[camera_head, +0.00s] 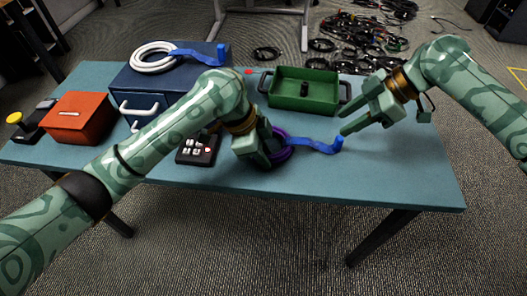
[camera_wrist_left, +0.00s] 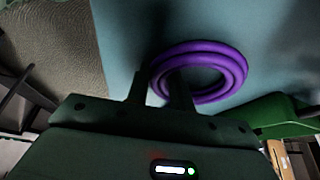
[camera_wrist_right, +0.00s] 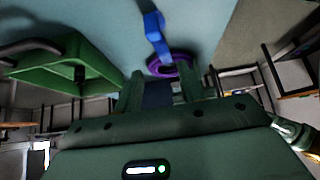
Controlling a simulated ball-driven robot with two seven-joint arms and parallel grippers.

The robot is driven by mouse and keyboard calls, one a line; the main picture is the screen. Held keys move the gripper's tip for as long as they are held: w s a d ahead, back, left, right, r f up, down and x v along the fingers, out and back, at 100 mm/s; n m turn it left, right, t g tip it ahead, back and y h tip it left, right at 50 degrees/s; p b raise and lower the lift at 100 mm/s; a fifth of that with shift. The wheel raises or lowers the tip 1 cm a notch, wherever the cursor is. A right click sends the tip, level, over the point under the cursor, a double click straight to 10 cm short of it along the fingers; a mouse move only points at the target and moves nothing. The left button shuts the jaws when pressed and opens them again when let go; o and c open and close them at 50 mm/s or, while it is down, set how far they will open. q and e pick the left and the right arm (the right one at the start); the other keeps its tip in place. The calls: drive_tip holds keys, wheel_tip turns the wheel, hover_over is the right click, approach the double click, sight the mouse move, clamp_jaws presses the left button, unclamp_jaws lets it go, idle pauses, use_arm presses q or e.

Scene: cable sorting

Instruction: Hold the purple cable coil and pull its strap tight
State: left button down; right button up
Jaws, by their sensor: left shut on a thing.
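The purple cable coil (camera_head: 284,154) is near the front middle of the table, partly hidden by my left gripper (camera_head: 264,158). In the left wrist view, the coil (camera_wrist_left: 236,72) is a ring with one finger of my left gripper (camera_wrist_left: 160,90) in its opening and the other outside, shut on its near side. A blue strap (camera_head: 313,146) runs right from the coil and ends in a raised tab. My right gripper (camera_head: 357,113) is open and empty, above and right of the tab. The right wrist view shows the strap (camera_wrist_right: 156,35) ahead of its parted fingers.
A green tray (camera_head: 300,92) stands behind the coil. A white coil with a blue strap (camera_head: 153,57) lies on a blue box (camera_head: 130,82). A black keypad device (camera_head: 196,150) and a red box (camera_head: 75,119) are to the left. The table's front right is clear.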

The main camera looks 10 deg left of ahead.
drive_tip(key=shift+r, duration=0.9)
use_arm(q)
drive_tip(key=c, duration=1.1)
unclamp_jaws()
drive_tip(key=shift+c, duration=0.2)
drive_tip(key=v, duration=1.2)
use_arm(e)
drive_tip(key=shift+s, duration=0.1)
